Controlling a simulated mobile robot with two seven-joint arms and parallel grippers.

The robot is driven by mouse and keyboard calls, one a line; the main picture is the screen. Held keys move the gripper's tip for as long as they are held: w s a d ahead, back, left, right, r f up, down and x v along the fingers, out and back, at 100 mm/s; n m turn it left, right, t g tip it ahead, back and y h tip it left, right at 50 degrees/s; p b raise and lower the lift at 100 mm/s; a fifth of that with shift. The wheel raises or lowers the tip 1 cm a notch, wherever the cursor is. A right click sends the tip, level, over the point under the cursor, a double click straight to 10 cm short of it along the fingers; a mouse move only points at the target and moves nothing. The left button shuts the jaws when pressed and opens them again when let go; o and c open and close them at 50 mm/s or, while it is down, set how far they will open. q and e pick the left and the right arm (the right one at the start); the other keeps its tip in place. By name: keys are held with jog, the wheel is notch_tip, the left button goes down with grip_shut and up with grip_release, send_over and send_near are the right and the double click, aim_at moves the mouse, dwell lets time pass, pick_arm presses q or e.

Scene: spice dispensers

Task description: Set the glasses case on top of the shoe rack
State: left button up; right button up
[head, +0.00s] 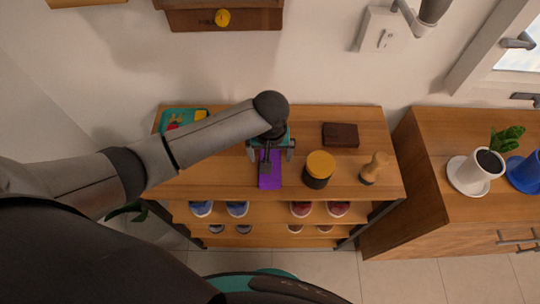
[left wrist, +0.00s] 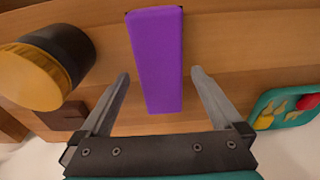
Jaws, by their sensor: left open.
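The purple glasses case (head: 270,175) lies flat on the wooden top of the shoe rack (head: 222,183), near the middle. My left gripper (head: 270,153) is over the back part of the case. In the left wrist view the case (left wrist: 157,55) lies between the two spread fingers of the gripper (left wrist: 160,76), with a visible gap on each side. The gripper is open and holds nothing. My right gripper is not in view.
On the rack top are a black jar with a yellow lid (head: 320,165), a dark brown box (head: 340,134), a wooden brush-like object (head: 374,168) and a teal tray (head: 172,121). Shoes stand on the shelves below. A cabinet (head: 440,208) with potted plants stands at the right.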

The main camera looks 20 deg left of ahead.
pick_arm(q)
notch_tip(320, 180, up, 10)
jog(key=s+p, duration=0.1)
jog(key=p, duration=0.1)
jog(key=shift+s+d, duration=0.15)
dwell(0.4)
